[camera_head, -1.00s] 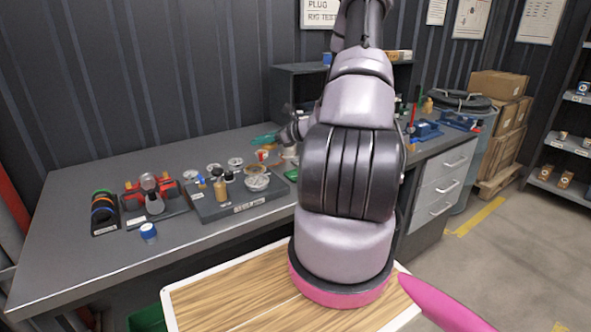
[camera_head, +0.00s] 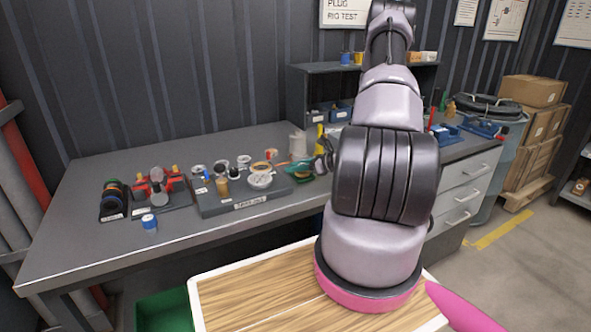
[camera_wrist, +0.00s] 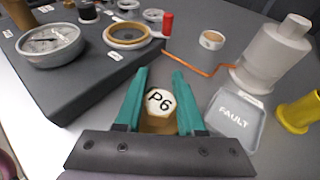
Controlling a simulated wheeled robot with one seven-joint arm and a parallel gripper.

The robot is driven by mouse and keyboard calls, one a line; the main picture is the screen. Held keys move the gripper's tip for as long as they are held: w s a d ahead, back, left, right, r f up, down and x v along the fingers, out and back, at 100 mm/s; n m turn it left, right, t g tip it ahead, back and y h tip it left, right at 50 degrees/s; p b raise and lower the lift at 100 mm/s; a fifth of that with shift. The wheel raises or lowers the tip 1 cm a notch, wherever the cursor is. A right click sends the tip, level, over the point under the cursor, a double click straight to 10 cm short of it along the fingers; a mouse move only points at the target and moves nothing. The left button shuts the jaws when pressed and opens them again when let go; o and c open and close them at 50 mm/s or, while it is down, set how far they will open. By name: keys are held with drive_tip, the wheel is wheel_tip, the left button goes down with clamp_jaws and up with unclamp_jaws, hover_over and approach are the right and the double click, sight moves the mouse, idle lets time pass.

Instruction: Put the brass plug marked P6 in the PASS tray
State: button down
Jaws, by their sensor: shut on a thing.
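My gripper (camera_wrist: 160,74) has green fingers shut on the brass plug marked P6 (camera_wrist: 158,103); its white marked face shows between them in the wrist view. In the head view my gripper (camera_head: 296,166) is over the workbench, just right of the dark test block, and the plug is too small to make out. A grey tray marked FAULT (camera_wrist: 254,133) lies right of my gripper in the wrist view. I cannot read a PASS label in either view.
The dark test block (camera_head: 215,206) carries a gauge (camera_wrist: 50,45), rings and small parts. A white stepped cylinder (camera_wrist: 270,55) and a yellow cylinder (camera_wrist: 297,113) stand near the FAULT tray.

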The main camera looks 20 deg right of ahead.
drive_tip(key=shift+f, duration=0.35)
drive_tip(key=shift+f, duration=0.1)
drive_tip(key=c, duration=0.5)
unclamp_jaws()
